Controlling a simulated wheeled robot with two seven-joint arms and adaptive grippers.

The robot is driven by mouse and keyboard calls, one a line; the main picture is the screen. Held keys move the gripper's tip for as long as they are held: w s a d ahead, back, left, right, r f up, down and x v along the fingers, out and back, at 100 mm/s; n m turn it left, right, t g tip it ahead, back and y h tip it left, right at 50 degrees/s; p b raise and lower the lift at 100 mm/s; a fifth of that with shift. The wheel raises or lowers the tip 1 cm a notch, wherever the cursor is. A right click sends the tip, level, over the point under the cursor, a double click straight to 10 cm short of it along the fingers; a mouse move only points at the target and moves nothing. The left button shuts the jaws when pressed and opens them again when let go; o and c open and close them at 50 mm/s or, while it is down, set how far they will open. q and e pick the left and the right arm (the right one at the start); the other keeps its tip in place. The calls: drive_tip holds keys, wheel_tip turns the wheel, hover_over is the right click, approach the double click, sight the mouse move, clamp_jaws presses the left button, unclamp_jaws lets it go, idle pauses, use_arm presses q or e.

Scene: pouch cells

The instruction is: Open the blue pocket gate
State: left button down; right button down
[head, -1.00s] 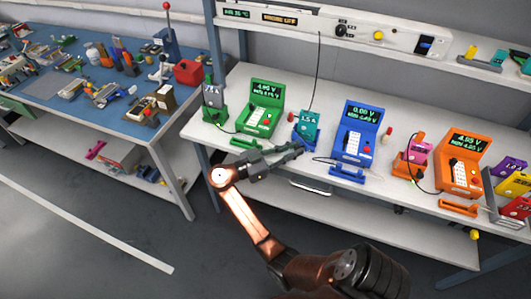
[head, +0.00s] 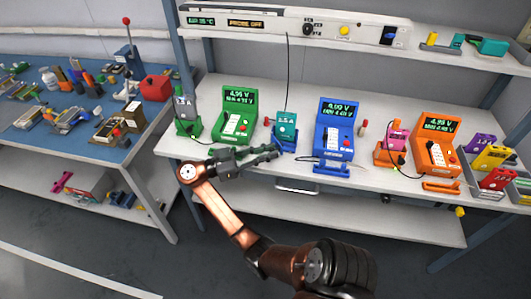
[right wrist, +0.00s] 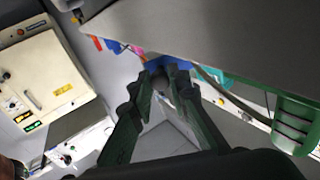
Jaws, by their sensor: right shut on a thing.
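The blue pocket (head: 283,145) stands on the white bench left of the blue tester (head: 335,135), with a teal cell (head: 286,124) upright in it. My right gripper (head: 277,152) is at the pocket's front side, low near the bench edge. In the right wrist view its fingers (right wrist: 165,80) close around a small dark part in front of a blue surface, which I take as the blue pocket gate. The fingers and poor light hide most of the gate, so its angle cannot be told. My left gripper is not in view.
A green tester (head: 236,120) and a green pocket with a grey cell (head: 186,104) stand to the left. An orange tester (head: 436,148) and a pocket with a pink cell (head: 396,140) stand to the right. A black cable hangs behind the teal cell.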

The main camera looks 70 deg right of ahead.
drive_tip(key=c, duration=1.8)
unclamp_jaws()
drive_tip(key=v, duration=1.2)
drive_tip(key=shift+w, duration=0.1)
drive_tip(key=shift+c, duration=0.7)
